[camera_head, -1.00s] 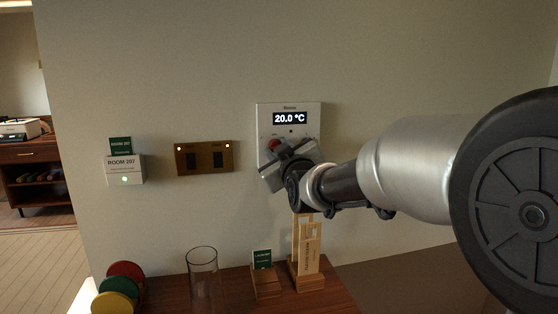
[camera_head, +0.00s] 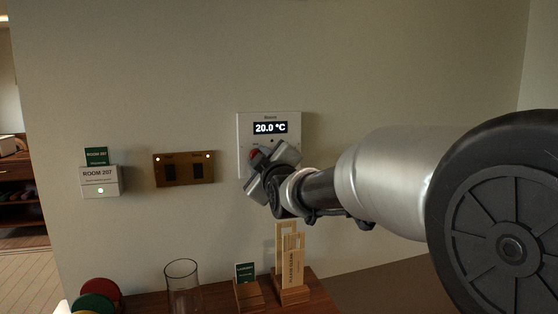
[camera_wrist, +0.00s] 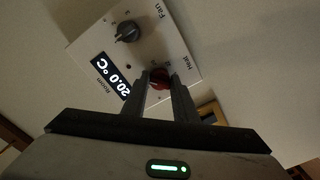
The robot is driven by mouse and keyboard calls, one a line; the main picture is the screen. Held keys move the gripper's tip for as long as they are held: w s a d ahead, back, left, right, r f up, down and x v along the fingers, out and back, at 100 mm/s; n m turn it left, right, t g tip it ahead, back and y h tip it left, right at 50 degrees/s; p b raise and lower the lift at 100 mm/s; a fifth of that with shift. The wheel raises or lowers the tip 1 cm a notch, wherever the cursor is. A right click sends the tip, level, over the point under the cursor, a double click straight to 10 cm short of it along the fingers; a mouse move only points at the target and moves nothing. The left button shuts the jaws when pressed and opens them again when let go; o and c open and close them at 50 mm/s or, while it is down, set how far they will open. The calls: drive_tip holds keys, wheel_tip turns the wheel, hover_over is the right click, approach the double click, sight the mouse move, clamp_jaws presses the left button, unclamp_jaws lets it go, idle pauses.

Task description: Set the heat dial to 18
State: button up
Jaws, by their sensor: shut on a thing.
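A white wall thermostat panel (camera_head: 246,122) shows "20.0 °C" on its dark display (camera_head: 270,128). The red heat dial (camera_wrist: 158,76) sits beside the "Heat" label in the wrist view. A bit of its red shows in the head view (camera_head: 255,155). My gripper (camera_wrist: 159,88) has one finger on each side of the heat dial and is shut on it. In the head view my gripper (camera_head: 266,171) is tilted and covers the lower part of the panel. The dial's pointer and scale are mostly hidden by the fingers.
A dark fan dial (camera_wrist: 127,31) is on the same panel, clear of the fingers. A brass switch plate (camera_head: 184,169) and a room card holder (camera_head: 100,181) are on the wall at left. Below are a glass (camera_head: 183,287), a small sign (camera_head: 246,273) and wooden door tags (camera_head: 291,265).

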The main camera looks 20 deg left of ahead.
drive_tip(key=o, duration=1)
drive_tip(key=p+v, duration=0.1)
drive_tip(key=v, duration=1.6)
drive_tip(key=shift+s, duration=0.2)
